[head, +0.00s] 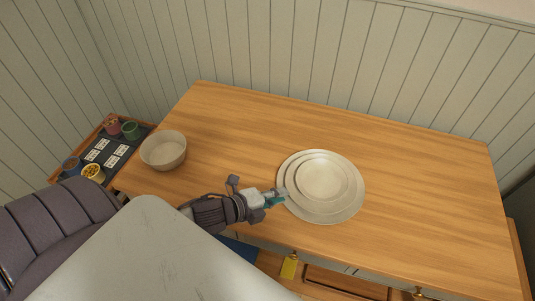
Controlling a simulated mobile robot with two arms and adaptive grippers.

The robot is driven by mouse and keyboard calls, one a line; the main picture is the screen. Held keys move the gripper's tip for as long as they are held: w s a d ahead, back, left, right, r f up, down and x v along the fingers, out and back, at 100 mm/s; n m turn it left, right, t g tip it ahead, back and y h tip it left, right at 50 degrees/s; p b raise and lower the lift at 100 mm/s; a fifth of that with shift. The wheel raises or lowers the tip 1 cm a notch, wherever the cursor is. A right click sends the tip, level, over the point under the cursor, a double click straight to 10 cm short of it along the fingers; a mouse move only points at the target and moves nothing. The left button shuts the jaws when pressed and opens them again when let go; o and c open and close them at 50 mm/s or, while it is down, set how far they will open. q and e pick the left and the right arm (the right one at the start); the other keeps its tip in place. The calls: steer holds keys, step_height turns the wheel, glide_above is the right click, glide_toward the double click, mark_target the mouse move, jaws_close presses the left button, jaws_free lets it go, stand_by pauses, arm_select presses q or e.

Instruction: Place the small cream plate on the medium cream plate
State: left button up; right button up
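Three cream plates appear stacked on the wooden table. The small cream plate (322,179) is on top, set toward the back of the medium cream plate (318,208). Under them the large plate (357,199) shows as an outer rim. From this view I cannot tell whether the small plate rests fully on the medium one. My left gripper (275,199) is at the left edge of the stack, its teal fingertips close to the plate rims. Whether it touches a rim, and how far its fingers are apart, is unclear. My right gripper is not in view.
A cream bowl (163,150) stands at the table's left edge. A low side table at the far left holds a dark tray (119,149) with small pots and cards. The wooden table (430,190) is clear right of the plates. Panelled walls stand behind and left.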

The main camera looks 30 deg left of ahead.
arm_select(q)
steer(key=shift+v, duration=2.15)
